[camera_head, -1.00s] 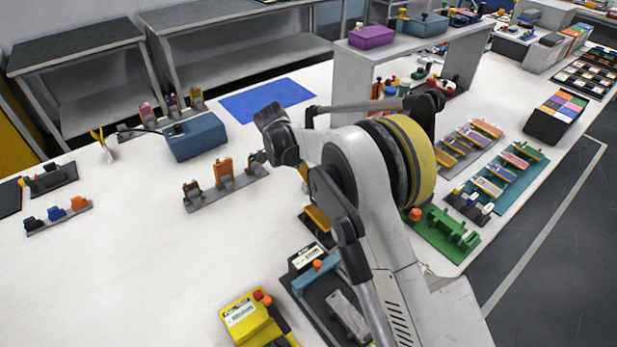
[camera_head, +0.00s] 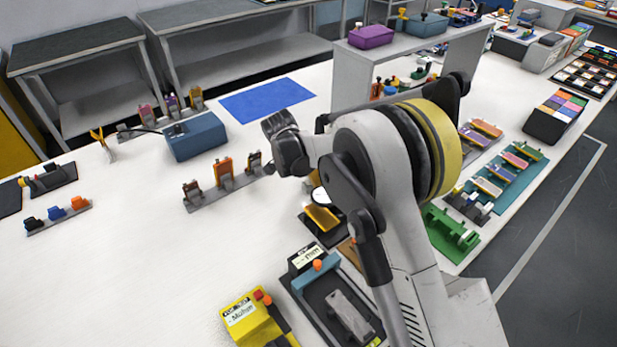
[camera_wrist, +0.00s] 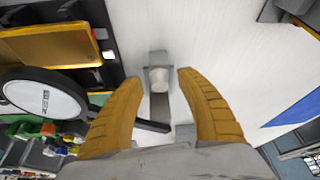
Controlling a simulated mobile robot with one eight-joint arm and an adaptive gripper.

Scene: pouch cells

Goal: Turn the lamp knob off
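In the wrist view, a small grey block with a round whitish knob (camera_wrist: 160,82) stands on the white bench between and just beyond my fingertips. I cannot tell for sure that it is the lamp knob. My gripper (camera_wrist: 157,76) is open, its two orange-brown fingers apart, with clear gaps to the block on both sides. A white disc with a black rim (camera_wrist: 42,103), perhaps the lamp head, is at the left, and a dark bar runs below the knob. In the head view the disc (camera_head: 322,200) shows in part; my arm hides the gripper and the knob.
A yellow-orange plate in a dark frame (camera_wrist: 62,46) lies close to the left finger in the wrist view. A rack of small upright parts (camera_head: 226,184), a blue mat (camera_head: 267,100) and a yellow box (camera_head: 248,318) are around. The bench's left middle is clear.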

